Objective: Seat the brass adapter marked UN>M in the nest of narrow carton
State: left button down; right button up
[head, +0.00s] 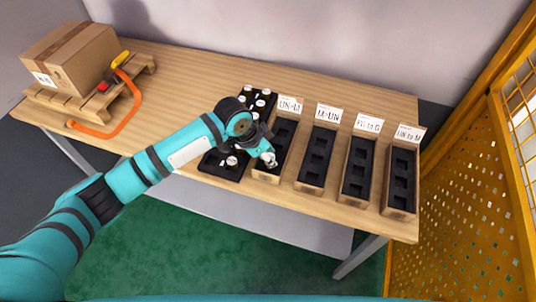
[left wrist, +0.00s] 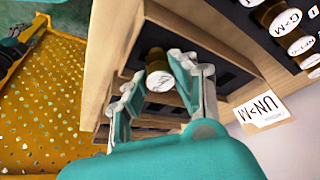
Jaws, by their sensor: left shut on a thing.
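My left gripper (head: 267,157) is over the near end of the leftmost narrow carton (head: 268,180), whose card (head: 290,104) reads UN>M. The adapter is at the carton's opening, against dark nest recesses. I cannot tell whether it touches the nest floor. The UN>M card (left wrist: 262,108) also shows there. My right gripper is not in view.
A black tray (head: 222,171) with several white-topped adapters lies just left of the carton. Three other narrow cartons with cards (head: 311,187) stand to the right. A cardboard box (head: 72,57) on a pallet and an orange-framed tool (head: 125,119) are far left. A yellow perforated fence (head: 450,210) borders the right.

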pick_arm(q)
jog(key=shift+f, duration=0.8)
jog(key=c, duration=1)
grip_release()
jog(key=shift+o, duration=0.2)
